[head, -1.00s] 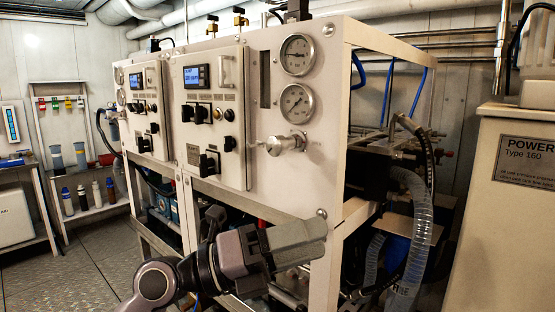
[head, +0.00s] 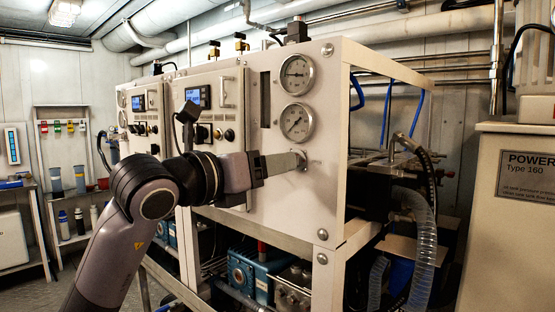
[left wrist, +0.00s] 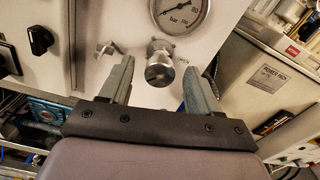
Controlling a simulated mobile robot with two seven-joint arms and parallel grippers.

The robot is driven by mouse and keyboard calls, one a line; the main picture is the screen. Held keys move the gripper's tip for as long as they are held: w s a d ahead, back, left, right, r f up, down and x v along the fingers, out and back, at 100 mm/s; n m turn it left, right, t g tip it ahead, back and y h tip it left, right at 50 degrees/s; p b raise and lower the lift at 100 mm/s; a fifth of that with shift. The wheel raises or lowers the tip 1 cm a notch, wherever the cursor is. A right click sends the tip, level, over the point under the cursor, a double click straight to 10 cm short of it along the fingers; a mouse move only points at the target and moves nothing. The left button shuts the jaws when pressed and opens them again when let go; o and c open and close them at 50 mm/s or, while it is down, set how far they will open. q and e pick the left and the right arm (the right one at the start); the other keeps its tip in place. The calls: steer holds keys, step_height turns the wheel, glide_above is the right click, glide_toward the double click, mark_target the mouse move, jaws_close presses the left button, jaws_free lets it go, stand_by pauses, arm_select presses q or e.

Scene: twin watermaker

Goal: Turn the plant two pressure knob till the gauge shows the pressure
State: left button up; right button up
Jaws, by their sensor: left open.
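My left gripper (head: 288,162) is at the front of the white panel, just below the lower gauge (head: 296,122). Its jaws are open. In the left wrist view, the round metal pressure knob (left wrist: 160,68) sticks out of the panel between the two fingers (left wrist: 158,78). A gap shows on each side, so neither finger appears to touch it. In the head view the fingers and hand mostly hide the knob. The gauge marked "bar" (left wrist: 180,12) shows partly above the knob in the wrist view. Its exact reading is too small to tell. My right gripper is not in view.
An upper gauge (head: 297,72) sits above the lower one. Black switches (left wrist: 40,40) are to the left on the panel. A small metal fitting (left wrist: 108,50) is beside the left finger. A cream power cabinet (head: 480,230) stands at right.

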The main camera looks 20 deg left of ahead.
arm_select(q)
steer(key=shift+x, duration=1.4)
steer(key=c, duration=1)
steer(key=shift+m, duration=0.3)
